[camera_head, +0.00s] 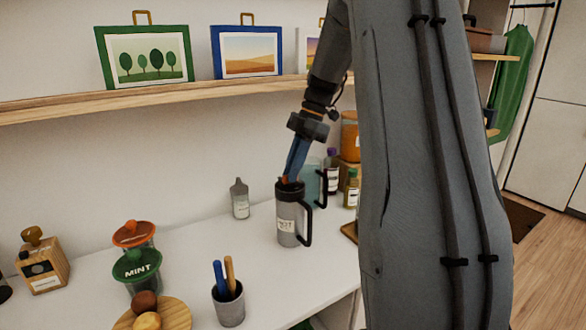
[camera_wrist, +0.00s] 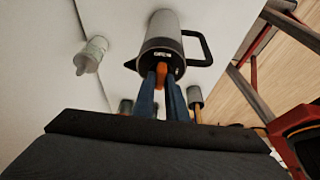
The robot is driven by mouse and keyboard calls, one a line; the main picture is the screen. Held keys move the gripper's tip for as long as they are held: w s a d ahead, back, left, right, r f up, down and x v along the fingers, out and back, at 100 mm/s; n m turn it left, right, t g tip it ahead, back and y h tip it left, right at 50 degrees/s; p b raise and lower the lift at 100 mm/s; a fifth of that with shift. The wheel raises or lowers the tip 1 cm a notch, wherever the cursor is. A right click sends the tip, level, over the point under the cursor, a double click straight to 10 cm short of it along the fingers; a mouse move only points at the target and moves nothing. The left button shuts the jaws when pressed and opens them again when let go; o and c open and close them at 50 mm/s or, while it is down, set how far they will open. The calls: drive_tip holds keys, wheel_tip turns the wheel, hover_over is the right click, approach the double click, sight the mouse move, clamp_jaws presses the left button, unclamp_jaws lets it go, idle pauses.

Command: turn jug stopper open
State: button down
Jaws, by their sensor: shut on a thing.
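The jug (camera_head: 289,218) is a grey metal vessel with a black lid and black handle, upright on the white counter. It also shows in the wrist view (camera_wrist: 165,28), seen from above. Its stopper is a small orange piece on the lid, best seen in the wrist view (camera_wrist: 164,66). My gripper (camera_head: 290,176) comes down from above on blue fingers. In the wrist view its fingertips (camera_wrist: 164,72) are shut on the orange stopper. The fingers hide part of the lid, so I cannot tell how far the stopper is turned.
A teal jug (camera_head: 311,180) stands close behind the grey one, with small bottles (camera_head: 351,190) to its right. A grey bottle (camera_head: 240,199) stands left. A utensil cup (camera_head: 228,303) and lidded jars (camera_head: 135,262) are nearer. A wooden shelf (camera_head: 170,97) runs above.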

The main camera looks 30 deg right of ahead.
drive_tip(key=shift+n, duration=0.3)
drive_tip(key=c, duration=1.8)
unclamp_jaws()
drive_tip(key=shift+o, duration=0.2)
drive_tip(key=b+v, duration=0.1)
drive_tip(key=v, duration=0.6)
drive_tip(key=shift+r, duration=0.4)
drive_tip(key=shift+w+d, duration=0.1)
